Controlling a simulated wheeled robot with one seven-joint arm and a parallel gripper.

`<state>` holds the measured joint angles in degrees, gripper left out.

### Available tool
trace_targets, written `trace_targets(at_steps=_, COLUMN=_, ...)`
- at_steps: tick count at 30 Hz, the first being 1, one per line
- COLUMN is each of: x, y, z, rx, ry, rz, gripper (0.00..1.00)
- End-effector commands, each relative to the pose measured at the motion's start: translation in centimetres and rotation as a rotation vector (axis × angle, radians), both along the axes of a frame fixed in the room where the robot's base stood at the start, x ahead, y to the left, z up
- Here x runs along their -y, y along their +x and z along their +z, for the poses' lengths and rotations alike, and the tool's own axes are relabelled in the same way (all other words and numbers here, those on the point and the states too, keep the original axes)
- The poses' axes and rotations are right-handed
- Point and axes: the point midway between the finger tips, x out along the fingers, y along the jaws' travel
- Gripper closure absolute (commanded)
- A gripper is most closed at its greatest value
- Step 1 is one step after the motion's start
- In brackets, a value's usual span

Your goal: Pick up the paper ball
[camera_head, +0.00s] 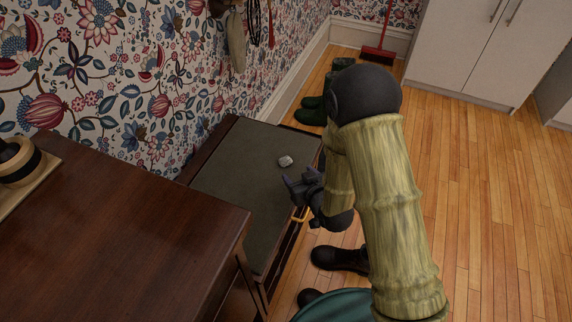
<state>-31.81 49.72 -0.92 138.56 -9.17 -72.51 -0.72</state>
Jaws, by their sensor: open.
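The paper ball (285,161) is a small, crumpled, pale grey-white lump. It lies on the dark grey-green top of a low wooden bench or cabinet (236,183), toward its far right part. My gripper (287,183) is open and empty, a little nearer than the ball and apart from it, by the right edge of that top. The gripper is dark and small in view, and my arm hides part of the bench's right side and the floor behind it.
A taller dark wooden cabinet (120,225) fills the near left, with a round dark item on a board (20,165). Green boots (311,110) and dark shoes (338,258) stand on the floor. A red broom (379,52) leans at the back. The wooden floor (500,190) at right is clear.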

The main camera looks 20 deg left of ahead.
Motion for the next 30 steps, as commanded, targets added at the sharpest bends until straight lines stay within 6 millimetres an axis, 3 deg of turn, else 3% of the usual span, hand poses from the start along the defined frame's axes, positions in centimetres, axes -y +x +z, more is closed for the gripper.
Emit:
trace_targets(at_steps=6, x=-2.2, y=2.4, z=-1.7, rx=0.001, ry=0.0, rz=0.001, gripper=0.4)
trace_targets(at_steps=20, x=-2.6, y=3.2, z=-2.1, rx=0.0, ry=0.0, rz=-0.001, gripper=0.4)
trace_targets(at_steps=30, x=-5.1, y=6.2, z=-4.1, rx=0.0, ry=0.0, rz=-0.001, gripper=0.4)
